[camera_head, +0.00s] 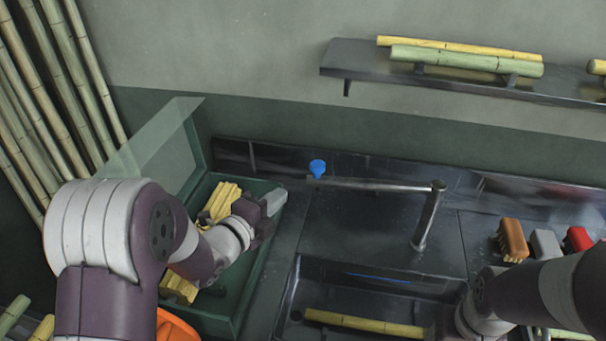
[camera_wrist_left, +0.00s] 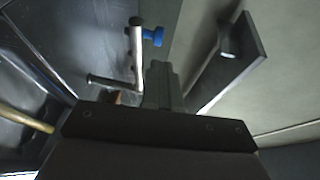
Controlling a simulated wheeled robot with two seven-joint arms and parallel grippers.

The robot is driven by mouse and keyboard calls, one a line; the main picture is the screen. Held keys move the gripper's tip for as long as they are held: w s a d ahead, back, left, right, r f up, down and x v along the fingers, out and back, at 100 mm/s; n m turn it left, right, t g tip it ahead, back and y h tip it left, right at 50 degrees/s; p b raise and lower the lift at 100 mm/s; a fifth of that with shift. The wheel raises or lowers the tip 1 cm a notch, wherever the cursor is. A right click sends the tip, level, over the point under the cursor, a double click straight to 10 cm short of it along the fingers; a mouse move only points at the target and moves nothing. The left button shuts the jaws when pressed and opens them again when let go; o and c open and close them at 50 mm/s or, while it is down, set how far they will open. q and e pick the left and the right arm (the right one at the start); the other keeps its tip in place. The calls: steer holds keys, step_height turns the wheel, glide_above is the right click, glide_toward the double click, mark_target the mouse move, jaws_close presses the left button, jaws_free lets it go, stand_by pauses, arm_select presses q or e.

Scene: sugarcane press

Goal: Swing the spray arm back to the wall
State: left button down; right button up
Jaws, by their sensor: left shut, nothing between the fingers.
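The spray arm (camera_head: 375,186) is a grey metal tube on top of an upright post (camera_head: 428,218) behind the sink. It reaches left, roughly along the back wall, and has a blue nozzle (camera_head: 317,168) at its free end. In the left wrist view the spray arm (camera_wrist_left: 137,58) and its blue nozzle (camera_wrist_left: 153,37) show just beyond and left of the fingers. My left gripper (camera_head: 274,202) is shut and empty, left of and a little nearer than the nozzle, apart from it. It shows in the left wrist view (camera_wrist_left: 161,84). My right arm enters at lower right; its gripper is out of sight.
A green bin (camera_head: 246,300) with a raised clear lid (camera_head: 160,150) holds yellow cane pieces under my left arm. The sink (camera_head: 300,272) has a cane piece (camera_head: 365,322) across it. Brushes (camera_head: 513,240) stand at right. A wall shelf (camera_head: 350,62) carries canes.

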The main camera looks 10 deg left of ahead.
arm_select(q)
steer(key=p, duration=0.2)
glide_toward(305, 177)
steer(key=w+d+r, duration=0.2)
steer(key=w, duration=0.1)
steer(key=w+d+r, duration=0.1)
steer(key=d, duration=0.1)
steer(key=shift+w, duration=0.25)
steer(key=shift+w+d+f, duration=0.2)
steer(key=shift+w+d, duration=0.1)
steer(key=shift+w, duration=0.2)
steer(key=shift+a, duration=0.1)
steer(key=w+b, duration=0.3)
steer(key=b, duration=0.1)
steer(key=shift+w+a+f, duration=0.3)
steer(key=shift+a, duration=0.05)
steer(key=shift+w+a+r, duration=0.1)
steer(key=shift+w+r, duration=0.1)
steer(key=shift+r, duration=0.05)
steer(key=shift+s+r, duration=0.1)
steer(key=shift+r, duration=0.15)
